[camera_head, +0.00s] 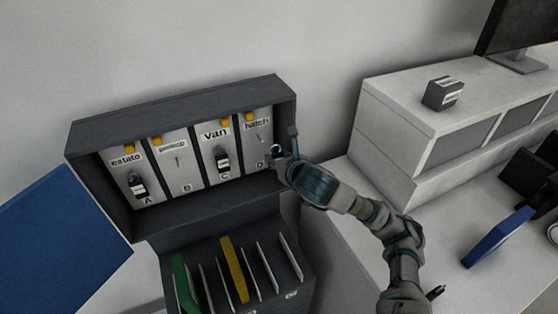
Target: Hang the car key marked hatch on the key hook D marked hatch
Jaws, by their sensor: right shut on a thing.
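The dark key cabinet (190,225) stands open with panels A to D. The panel marked hatch (257,124), lettered D, is at its right end, with its hook (257,138) showing bare. My right gripper (279,158) is at the lower right of this panel, by the cabinet's right wall. It is shut on the car key, of which only a small light ring-like part (276,149) seems to show; the gripper hides the rest. I cannot read its marking. My left gripper is out of view.
Black keys hang on the estate panel (138,187) and the van panel (222,160); panel B's hook is bare. A file rack (290,293) stands below. A white shelf unit (400,165) with a small dark block (436,97) is at right.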

